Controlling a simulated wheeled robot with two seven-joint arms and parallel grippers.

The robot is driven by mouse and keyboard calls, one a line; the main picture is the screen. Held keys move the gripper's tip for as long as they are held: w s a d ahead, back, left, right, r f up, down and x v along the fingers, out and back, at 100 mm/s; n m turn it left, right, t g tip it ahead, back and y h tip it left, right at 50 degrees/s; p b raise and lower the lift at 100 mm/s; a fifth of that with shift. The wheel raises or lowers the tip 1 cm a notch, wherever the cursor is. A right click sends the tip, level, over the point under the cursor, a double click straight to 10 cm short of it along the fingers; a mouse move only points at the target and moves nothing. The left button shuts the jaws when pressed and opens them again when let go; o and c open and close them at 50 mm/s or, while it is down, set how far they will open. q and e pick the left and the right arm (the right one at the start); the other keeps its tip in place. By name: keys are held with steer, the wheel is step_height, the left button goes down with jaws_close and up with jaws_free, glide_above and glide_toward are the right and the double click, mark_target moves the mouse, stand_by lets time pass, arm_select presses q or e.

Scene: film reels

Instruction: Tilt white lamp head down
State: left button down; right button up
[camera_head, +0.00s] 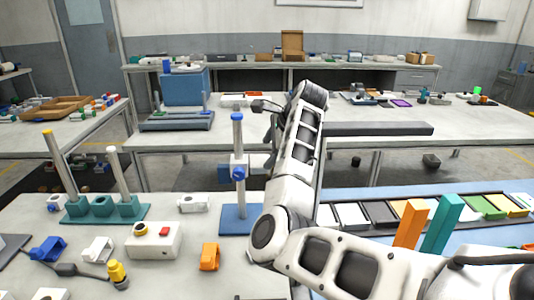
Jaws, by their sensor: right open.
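My right gripper (266,118) is raised beyond the upper right of the post, small and partly hidden by my arm. It is open, and I see nothing held in it. My left gripper is out of view.
A teal base (105,211) with two tilted posts stands at left. A white box with a red button (153,240), an orange bracket (210,257) and a yellow plug (118,273) lie in front. Orange (411,224) and teal (442,225) upright blocks stand right, near a row of trays.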

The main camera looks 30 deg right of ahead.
mark_target(261, 163)
steer(key=x, duration=0.6)
steer(key=shift+w+d+f+p, duration=0.1)
steer(key=shift+w+f+p, duration=0.1)
steer(key=shift+p, duration=0.1)
steer(key=c, duration=1)
steer(key=shift+s, duration=0.1)
steer(key=t, duration=0.1)
steer(key=t+h, duration=0.1)
steer(key=n+t, duration=0.1)
steer(key=shift+s+f+h, duration=0.25)
steer(key=shift+f+h, duration=0.1)
steer(key=shift+h, duration=0.05)
steer(key=shift+a+n+t+h+b, duration=0.25)
steer(key=shift+t+b, duration=0.25)
steer(key=shift+t, duration=0.7)
